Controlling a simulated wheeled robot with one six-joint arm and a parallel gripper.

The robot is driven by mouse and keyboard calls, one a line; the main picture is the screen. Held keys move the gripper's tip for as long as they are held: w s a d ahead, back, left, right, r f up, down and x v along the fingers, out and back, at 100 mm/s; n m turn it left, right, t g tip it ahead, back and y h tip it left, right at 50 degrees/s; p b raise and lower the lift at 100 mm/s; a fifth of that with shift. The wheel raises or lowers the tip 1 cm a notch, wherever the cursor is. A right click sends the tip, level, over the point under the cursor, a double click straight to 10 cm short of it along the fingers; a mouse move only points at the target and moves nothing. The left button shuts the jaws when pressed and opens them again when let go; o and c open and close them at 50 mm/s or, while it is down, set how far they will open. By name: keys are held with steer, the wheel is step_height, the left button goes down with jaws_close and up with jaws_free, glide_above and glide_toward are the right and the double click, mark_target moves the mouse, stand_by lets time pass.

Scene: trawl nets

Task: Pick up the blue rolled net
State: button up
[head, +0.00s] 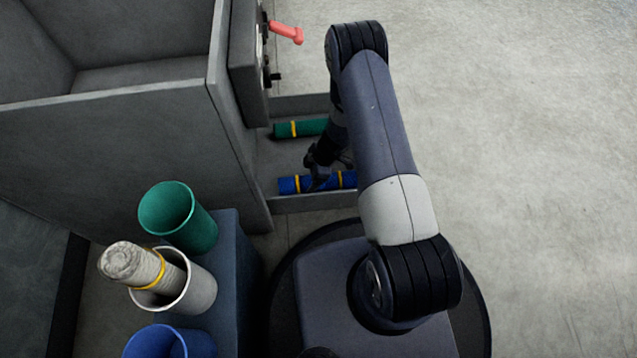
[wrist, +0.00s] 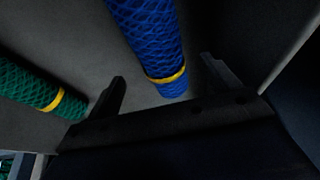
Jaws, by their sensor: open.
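The blue rolled net (head: 291,185) with yellow bands lies in a low grey tray at the foot of the grey cabinet in the head view. My gripper (head: 322,172) is right at the net, over its middle, and hides part of it. In the wrist view the blue net (wrist: 146,35) runs between the two open fingers of my gripper (wrist: 163,92), with one yellow band near its end. Whether the fingers touch the net I cannot tell. A green rolled net (head: 298,129) lies behind it in the same tray and also shows in the wrist view (wrist: 28,88).
The tray's front wall (head: 305,203) stands close to the blue net. A green bin (head: 180,217), a white bin (head: 190,290) holding a white rolled net (head: 135,265), and a blue bin (head: 170,343) stand at lower left. A red handle (head: 287,32) juts from the cabinet. Floor at right is clear.

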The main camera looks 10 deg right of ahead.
mark_target(306, 178)
steer(key=b+x, duration=0.2)
steer(key=x, duration=0.2)
steer(key=shift+s+f+b, duration=0.1)
steer(key=shift+f+b, duration=0.2)
steer(key=shift+d+r, duration=0.1)
steer(key=c, duration=1.4)
steer(key=shift+w+r+p, duration=0.2)
steer(key=shift+r+p, duration=0.4)
steer(key=shift+p, duration=0.2)
step_height(306, 178, up, 11)
steer(key=p, duration=0.6)
steer(key=w, duration=0.6)
steer(key=w+p, duration=0.1)
steer(key=w, duration=1.2)
steer(key=shift+w+d+f, duration=0.3)
